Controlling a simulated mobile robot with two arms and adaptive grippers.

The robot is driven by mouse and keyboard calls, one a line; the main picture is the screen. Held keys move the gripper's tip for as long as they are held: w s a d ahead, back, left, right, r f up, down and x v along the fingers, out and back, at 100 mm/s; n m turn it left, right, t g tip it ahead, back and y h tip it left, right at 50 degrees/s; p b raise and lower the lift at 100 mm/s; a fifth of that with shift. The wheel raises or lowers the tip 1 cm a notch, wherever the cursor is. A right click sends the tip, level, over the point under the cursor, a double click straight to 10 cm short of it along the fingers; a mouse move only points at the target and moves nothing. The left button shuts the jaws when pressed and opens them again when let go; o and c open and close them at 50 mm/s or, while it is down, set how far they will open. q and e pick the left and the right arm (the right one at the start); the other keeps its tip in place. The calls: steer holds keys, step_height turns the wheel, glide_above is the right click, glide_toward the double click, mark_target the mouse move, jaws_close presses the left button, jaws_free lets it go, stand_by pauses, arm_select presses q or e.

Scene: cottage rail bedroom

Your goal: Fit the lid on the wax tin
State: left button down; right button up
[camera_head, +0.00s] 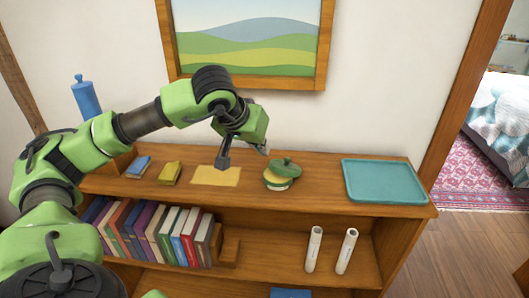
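The wax tin (274,184) is a small round yellow-green pot on the shelf top, right of the middle. A green lid (286,168) with a small knob lies over its mouth, looking slightly tilted and off centre to the right. Whether it is seated cannot be told. My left gripper (244,157) is left of the tin and above the shelf top. Its dark fingers are spread, with nothing seen between them, one over the yellow mat and one near the lid. Contact with the lid cannot be made out. My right gripper is not in view.
A yellow mat (215,176) lies left of the tin. A teal tray (383,181) is at the right end. Small blue (138,167) and yellow (169,173) items lie left. A blue bottle (86,98) stands farther back. Books and two white tubes fill the shelf below; a framed picture hangs behind.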

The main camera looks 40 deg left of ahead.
arm_select(q)
steer(key=shift+w+f+b, duration=0.1)
steer(key=shift+f+b, duration=1.5)
steer(key=shift+f, duration=0.6)
steer(key=shift+s+r+b, duration=0.2)
steer(key=shift+s+b, duration=0.1)
steer(key=shift+s, duration=0.6)
steer(key=shift+s+r+b, duration=0.2)
steer(key=shift+s+b, duration=0.05)
steer(key=shift+s, duration=0.6)
steer(key=shift+s+r+b, duration=0.2)
steer(key=shift+s+b, duration=0.2)
steer(key=shift+s, duration=0.45)
steer(key=shift+s+r+b, duration=0.15)
steer(key=shift+s+b, duration=0.2)
steer(key=shift+s, duration=0.45)
steer(key=shift+s+a+b, duration=0.1)
steer(key=shift+s+b, duration=1.05)
steer(key=shift+s, duration=0.55)
stand_by(0.7)
